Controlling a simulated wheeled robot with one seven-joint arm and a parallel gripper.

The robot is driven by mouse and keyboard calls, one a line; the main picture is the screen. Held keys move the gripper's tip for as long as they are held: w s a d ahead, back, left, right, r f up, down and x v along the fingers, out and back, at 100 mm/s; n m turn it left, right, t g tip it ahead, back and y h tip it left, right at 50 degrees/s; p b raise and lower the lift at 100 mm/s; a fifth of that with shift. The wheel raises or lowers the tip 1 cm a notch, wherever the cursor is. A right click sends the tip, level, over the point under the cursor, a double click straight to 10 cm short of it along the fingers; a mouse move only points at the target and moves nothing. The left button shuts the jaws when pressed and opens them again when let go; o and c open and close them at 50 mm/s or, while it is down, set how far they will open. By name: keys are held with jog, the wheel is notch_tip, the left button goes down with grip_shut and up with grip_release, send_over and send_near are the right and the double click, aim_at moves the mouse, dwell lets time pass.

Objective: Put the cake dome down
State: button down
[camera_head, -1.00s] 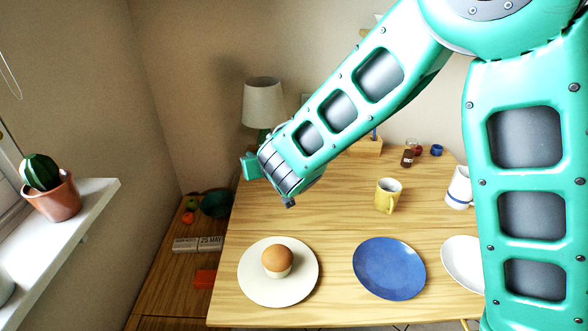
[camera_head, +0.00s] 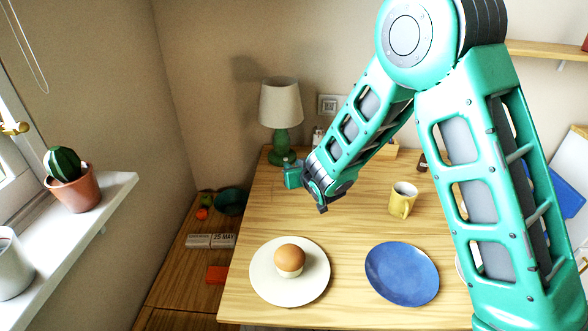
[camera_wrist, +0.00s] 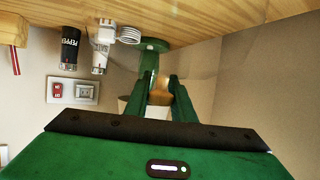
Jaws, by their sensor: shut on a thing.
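In the wrist view, a tan knob (camera_wrist: 160,95) sits between the two green fingers of my gripper (camera_wrist: 164,88), which is shut on it. I take the knob to be the cake dome's; faint clear outlines around it look like see-through glass. The dome's full shape and lower rim cannot be made out. In the head view, the end of my arm is above the back left of the table (camera_head: 350,235), in front of the green lamp (camera_head: 281,115). The fingers and dome cannot be made out there.
A white plate (camera_head: 262,285) with a brown, round-topped item (camera_head: 289,258) stands at the front left. A blue plate (camera_head: 402,274) and a yellow mug (camera_head: 402,200) are farther right. A pepper mill (camera_wrist: 70,50) shows in the wrist view. Bare wood lies mid-table.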

jog(key=shift+f, duration=0.15)
jog(key=c, duration=1.5)
grip_release()
